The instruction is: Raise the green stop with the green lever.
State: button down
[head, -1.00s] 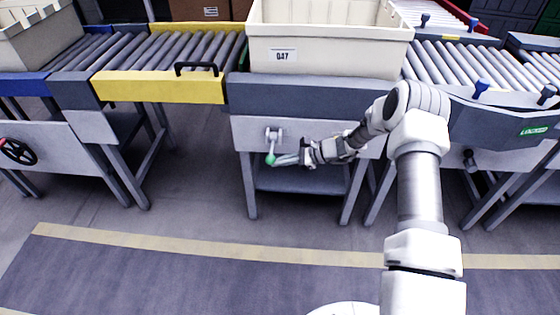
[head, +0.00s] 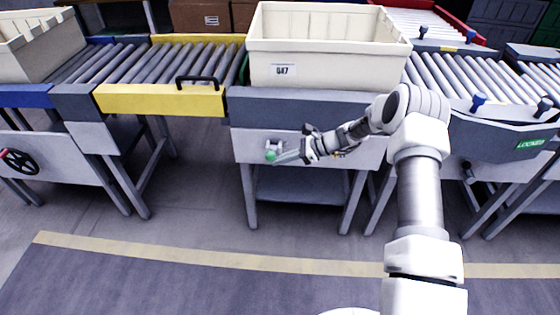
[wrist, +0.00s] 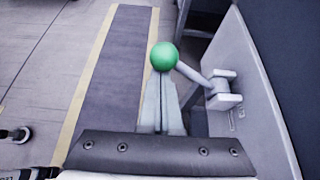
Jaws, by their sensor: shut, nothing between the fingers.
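The green lever has a round green knob (head: 271,155) on a short grey arm, pivoted on a bracket on the front panel below the tote. In the wrist view the knob (wrist: 164,56) stands out from the panel, and its arm runs right to the bracket (wrist: 222,92). My gripper (head: 282,157) is shut and empty, its fingertips at the knob. In the wrist view the fingers (wrist: 162,80) are together just below the knob and appear to touch it. A thin green strip (head: 244,68) shows left of the tote; I cannot tell whether it is the green stop or its height.
A cream tote (head: 330,62) marked 047 sits above the panel. A yellow-edged roller conveyor (head: 160,99) is at left, and another roller conveyor (head: 470,75) with blue knobs is at right. The floor in front (head: 180,285) is clear.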

dwell(0.3)
notch_tip(320, 180, down, 4)
jog(key=b, duration=0.3)
jog(key=p+v, duration=0.2)
jog(key=v, duration=0.8)
jog(key=shift+d+p, duration=0.35)
jog(key=shift+d, duration=0.05)
jog(key=shift+w+r, duration=0.1)
